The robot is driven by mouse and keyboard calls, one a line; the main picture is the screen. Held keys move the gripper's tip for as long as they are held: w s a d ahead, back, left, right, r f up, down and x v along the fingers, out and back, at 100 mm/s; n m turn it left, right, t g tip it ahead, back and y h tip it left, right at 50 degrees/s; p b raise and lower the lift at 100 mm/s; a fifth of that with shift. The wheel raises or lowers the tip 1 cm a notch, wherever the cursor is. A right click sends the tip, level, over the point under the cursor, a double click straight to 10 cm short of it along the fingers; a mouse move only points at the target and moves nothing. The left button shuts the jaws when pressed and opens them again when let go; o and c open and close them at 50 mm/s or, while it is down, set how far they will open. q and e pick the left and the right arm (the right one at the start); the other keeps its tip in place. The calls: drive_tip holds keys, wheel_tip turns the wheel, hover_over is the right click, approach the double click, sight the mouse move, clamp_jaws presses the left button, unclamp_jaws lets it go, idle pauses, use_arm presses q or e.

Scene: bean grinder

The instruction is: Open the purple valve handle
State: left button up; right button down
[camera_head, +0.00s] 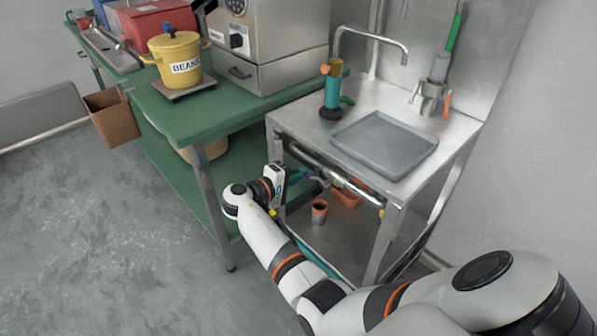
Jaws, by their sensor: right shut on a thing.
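My right arm comes in from the lower right, and its gripper (294,178) is at the front left of the metal sink stand, below the top. The gripper is shut on a small dark, purplish piece, which appears to be the purple valve handle (303,174). The handle is small and partly covered by the gripper, so its exact turn angle cannot be told. A silver pipe (335,177) runs along the stand's front beside it. My left gripper is not in view.
The stand (291,118) carries a grey tray (385,145), a faucet (372,36) and a teal grinder-like tool (332,92). An orange cup (319,211) sits on its lower shelf. The green table (210,115) with a yellow bean pot (176,50) is at left. Floor at lower left is clear.

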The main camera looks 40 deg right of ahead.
idle(0.5)
drive_tip(key=c, duration=1.4)
unclamp_jaws()
drive_tip(key=shift+w, duration=0.1)
drive_tip(key=shift+c, duration=0.2)
drive_tip(key=v, duration=1.2)
